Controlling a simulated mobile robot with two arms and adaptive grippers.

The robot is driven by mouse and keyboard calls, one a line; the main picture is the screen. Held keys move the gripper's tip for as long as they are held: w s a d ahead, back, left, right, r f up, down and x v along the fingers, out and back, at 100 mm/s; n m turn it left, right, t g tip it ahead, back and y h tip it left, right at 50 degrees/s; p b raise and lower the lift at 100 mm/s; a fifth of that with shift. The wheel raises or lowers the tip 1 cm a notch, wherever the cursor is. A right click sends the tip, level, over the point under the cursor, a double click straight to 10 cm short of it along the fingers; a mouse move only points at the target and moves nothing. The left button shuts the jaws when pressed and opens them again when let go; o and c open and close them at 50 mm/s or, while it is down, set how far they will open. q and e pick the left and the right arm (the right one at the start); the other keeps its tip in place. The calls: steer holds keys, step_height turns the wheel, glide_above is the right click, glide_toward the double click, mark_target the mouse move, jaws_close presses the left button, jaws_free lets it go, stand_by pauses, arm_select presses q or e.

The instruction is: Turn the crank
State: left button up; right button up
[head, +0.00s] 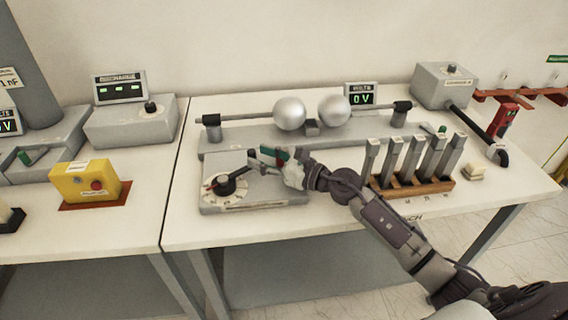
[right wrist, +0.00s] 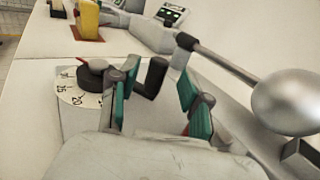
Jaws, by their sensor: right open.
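The crank is a black hub (head: 225,185) on a round white dial, with a black arm and an upright black handle (head: 252,156). It sits on a grey box (head: 262,200) at the front left of the middle table. In the right wrist view the handle (right wrist: 152,77) stands upright in the gap seen between my green-padded fingers. My right gripper (head: 268,157) is open and empty, close beside the handle at its right in the head view. I cannot tell whether the fingers touch it. My left gripper is not in view.
Two silver spheres (head: 311,113) on rods stand behind the box. A row of grey upright blocks in an orange rack (head: 410,188) stands to the right. A volts display (head: 361,96) reads 0 V.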

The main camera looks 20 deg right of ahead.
steer(key=v, duration=0.8)
steer(key=shift+s+d, duration=0.25)
